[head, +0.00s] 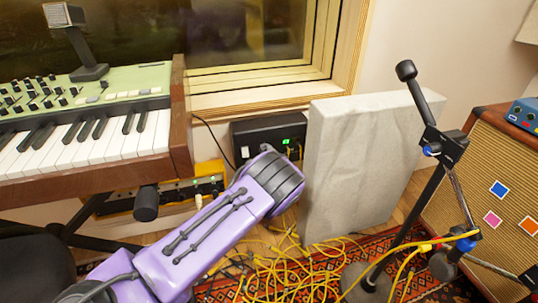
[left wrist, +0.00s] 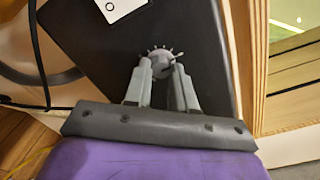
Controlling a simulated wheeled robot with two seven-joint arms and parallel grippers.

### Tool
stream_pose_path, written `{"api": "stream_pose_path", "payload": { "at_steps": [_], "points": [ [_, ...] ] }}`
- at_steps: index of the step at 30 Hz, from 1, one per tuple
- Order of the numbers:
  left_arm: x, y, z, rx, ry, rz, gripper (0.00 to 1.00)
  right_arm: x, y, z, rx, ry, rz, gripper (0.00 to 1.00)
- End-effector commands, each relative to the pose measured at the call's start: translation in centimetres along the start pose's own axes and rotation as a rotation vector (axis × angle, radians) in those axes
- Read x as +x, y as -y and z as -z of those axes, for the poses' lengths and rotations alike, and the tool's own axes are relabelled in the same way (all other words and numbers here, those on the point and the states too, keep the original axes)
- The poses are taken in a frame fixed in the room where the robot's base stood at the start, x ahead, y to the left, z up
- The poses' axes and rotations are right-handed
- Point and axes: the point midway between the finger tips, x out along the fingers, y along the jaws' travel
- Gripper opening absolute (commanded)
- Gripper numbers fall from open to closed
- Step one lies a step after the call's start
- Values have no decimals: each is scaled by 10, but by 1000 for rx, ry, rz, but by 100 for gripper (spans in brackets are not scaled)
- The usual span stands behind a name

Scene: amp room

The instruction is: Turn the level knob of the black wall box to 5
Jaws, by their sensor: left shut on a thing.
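The black wall box (head: 248,134) is mounted low on the wall under the window in the head view. It has a small green light and yellow cables at its right. Its dark face fills the middle of the left wrist view (left wrist: 90,60). The level knob (left wrist: 162,64) is there, ringed by pale tick marks and mostly hidden by the fingers. My left gripper (left wrist: 163,72) is shut on the knob, one grey finger on each side. The knob's pointer and numbers are too small to read. In the head view my purple left arm hides the knob and fingertips. My right gripper is not in view.
A pale panel (head: 358,160) stands close to the right of the box. A green keyboard (head: 130,92) is at left, with a yellow unit (head: 208,182) below. A microphone stand (head: 425,175) and an amp (head: 490,190) are at right. Yellow cables (head: 285,268) cover the rug.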

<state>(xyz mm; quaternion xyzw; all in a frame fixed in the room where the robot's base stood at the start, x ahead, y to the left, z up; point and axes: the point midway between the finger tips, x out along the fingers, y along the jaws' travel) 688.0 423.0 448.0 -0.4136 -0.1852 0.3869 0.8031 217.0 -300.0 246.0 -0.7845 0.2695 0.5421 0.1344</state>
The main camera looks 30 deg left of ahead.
Motion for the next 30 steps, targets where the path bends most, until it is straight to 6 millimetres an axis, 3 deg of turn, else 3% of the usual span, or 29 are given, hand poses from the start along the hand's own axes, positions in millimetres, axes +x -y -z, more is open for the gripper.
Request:
{"api": "stream_pose_path", "payload": {
  "at_steps": [5, 6, 8, 9, 19, 30],
  "points": [
    [2, 0, -3, -2, 7, -1, 0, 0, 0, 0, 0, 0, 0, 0],
    [2, 0, -3, -2, 7, -1, 28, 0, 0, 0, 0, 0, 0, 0],
    [2, 0, -3, -2, 6, -1, 47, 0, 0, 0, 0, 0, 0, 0],
    [2, 0, -2, -2, 5, 0, 50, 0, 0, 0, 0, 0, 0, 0],
    [-6, 3, 0, -1, -1, 1, 50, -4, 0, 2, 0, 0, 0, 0],
    [-87, 4, -2, -1, 1, 1, 50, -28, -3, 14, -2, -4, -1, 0]
  ]
}}
